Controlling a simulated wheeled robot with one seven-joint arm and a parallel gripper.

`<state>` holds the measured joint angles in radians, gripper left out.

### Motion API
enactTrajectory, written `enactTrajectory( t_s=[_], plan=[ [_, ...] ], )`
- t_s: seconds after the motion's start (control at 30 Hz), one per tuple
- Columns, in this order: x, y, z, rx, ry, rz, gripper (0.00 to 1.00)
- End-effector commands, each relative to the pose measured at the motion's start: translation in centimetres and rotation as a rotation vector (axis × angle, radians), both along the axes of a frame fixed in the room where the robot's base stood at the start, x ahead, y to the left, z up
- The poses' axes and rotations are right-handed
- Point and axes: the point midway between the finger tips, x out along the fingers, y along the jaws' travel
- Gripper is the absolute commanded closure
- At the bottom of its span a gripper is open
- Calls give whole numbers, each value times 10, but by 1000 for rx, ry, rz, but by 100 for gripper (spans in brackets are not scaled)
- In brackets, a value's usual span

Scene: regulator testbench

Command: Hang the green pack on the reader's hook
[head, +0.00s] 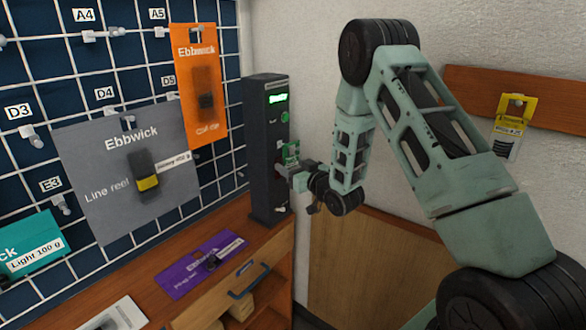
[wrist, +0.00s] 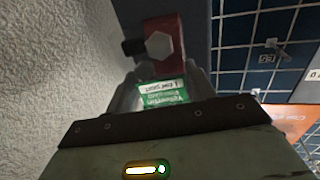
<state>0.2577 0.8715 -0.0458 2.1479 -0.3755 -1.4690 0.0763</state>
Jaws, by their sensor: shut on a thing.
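The reader (head: 262,150) is a tall dark box with a lit green screen, standing at the right end of the wooden bench. My gripper (head: 293,169) is close to the reader's right side, shut on the small green pack (head: 291,152). In the wrist view the green pack (wrist: 163,96) lies between my fingertips, with a white label strip. Just beyond it is a red block with a grey hexagonal end (wrist: 162,50) and a black knob at its left. I cannot make out the hook clearly or tell whether the pack touches it.
A grid wall holds a grey pack (head: 130,205), an orange pack (head: 202,110) and a teal pack (head: 35,250). A purple pack (head: 203,262) lies on the bench. A yellow pack (head: 510,125) hangs on a wooden rail at right. Bare wall lies right of the reader.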

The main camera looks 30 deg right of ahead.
Motion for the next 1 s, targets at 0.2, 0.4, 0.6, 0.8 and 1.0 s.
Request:
enactTrajectory(
  t_s=[0.2,0.4,0.6,0.8,1.0],
  plan=[
    [0,0,0,0,-1,0,69],
    [0,0,0,0,-1,0,69],
    [0,0,0,0,-1,0,20],
    [0,0,0,0,0,0,20],
    [-9,-1,-1,0,0,-1,20]
  ],
)
